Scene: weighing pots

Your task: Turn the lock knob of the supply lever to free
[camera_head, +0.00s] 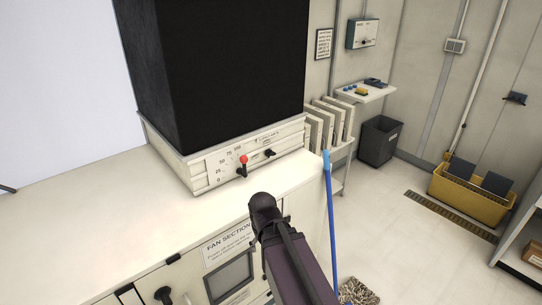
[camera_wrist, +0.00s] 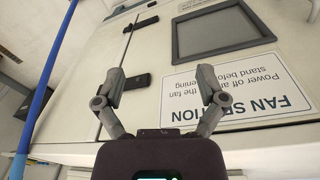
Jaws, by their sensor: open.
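The supply lever (camera_head: 243,161) has a red ball end and a dark base. It sits on the front panel of the white unit beneath the big black box, beside a printed scale. A small black knob (camera_head: 270,153) is just right of it on the same panel, apparently the lock knob; its setting is too small to read. In the wrist view my gripper (camera_wrist: 164,80) is open and empty, with its fingers spread before the FAN SECTION cabinet front. Neither lever nor knob shows there. In the head view my dark arm is below and right of the panel; its fingers cannot be made out.
The white counter (camera_head: 100,205) is clear left of the unit. The FAN SECTION sign (camera_wrist: 240,92) and a dark window (camera_wrist: 222,30) are on the cabinet front. A blue mop handle (camera_head: 330,215) stands right of my arm. A yellow bucket (camera_head: 468,195) is on the floor farther right.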

